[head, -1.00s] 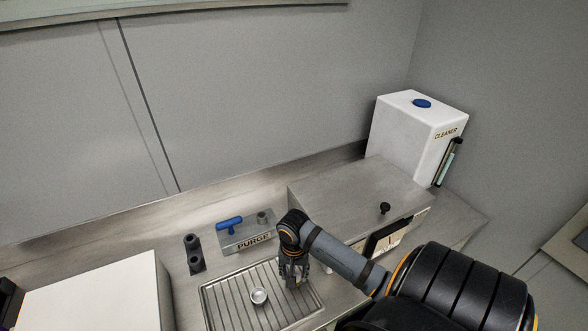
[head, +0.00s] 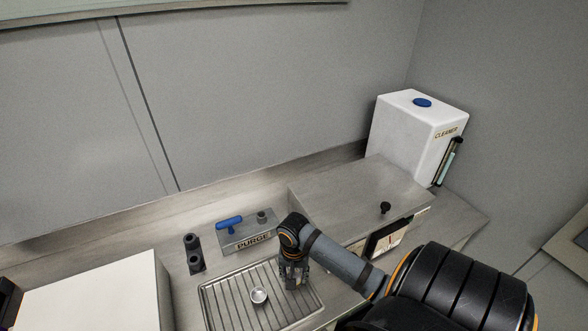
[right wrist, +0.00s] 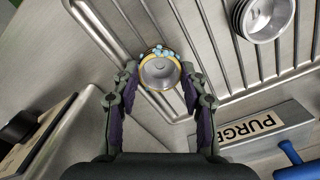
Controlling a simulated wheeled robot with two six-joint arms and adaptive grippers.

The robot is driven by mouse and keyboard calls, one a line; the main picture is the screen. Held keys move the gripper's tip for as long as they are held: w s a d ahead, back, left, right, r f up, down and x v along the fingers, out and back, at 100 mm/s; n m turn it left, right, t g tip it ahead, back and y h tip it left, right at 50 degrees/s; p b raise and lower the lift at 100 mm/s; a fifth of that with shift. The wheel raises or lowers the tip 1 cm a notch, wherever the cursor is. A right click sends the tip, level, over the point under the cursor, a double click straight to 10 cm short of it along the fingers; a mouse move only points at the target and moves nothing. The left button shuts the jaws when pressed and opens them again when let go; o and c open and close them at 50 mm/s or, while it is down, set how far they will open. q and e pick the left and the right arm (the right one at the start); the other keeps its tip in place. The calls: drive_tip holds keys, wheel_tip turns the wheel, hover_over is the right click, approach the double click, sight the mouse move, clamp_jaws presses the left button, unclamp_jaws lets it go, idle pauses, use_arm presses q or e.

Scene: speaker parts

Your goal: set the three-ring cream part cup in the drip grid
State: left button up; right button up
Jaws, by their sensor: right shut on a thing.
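My right gripper (head: 293,283) is low over the right part of the drip grid (head: 222,313). In the right wrist view, its fingers (right wrist: 159,72) are shut on a small round metal cup (right wrist: 160,73) with a gold-coloured rim and light-blue bits along its far edge. The outside of this cup is mostly hidden, so I cannot tell its rings. Whether its base touches the grid bars is also unclear. Another silver cup (head: 258,296) stands on the grid to the left of the gripper. It shows ridged sides in the right wrist view (right wrist: 262,18). My left gripper is not in view.
A box labelled PURGE (head: 252,243) with a blue handle stands behind the grid. Dark cylinders (head: 193,255) stand to its left. A metal cabinet (head: 350,205) and a white cleaner tank (head: 408,135) are at the right. A white box (head: 95,295) is at the left.

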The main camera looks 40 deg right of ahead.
drive_tip(key=shift+f, duration=0.1)
drive_tip(key=o, duration=1.4)
drive_tip(key=shift+c, duration=0.2)
wheel_tip(320, 180, up, 12)
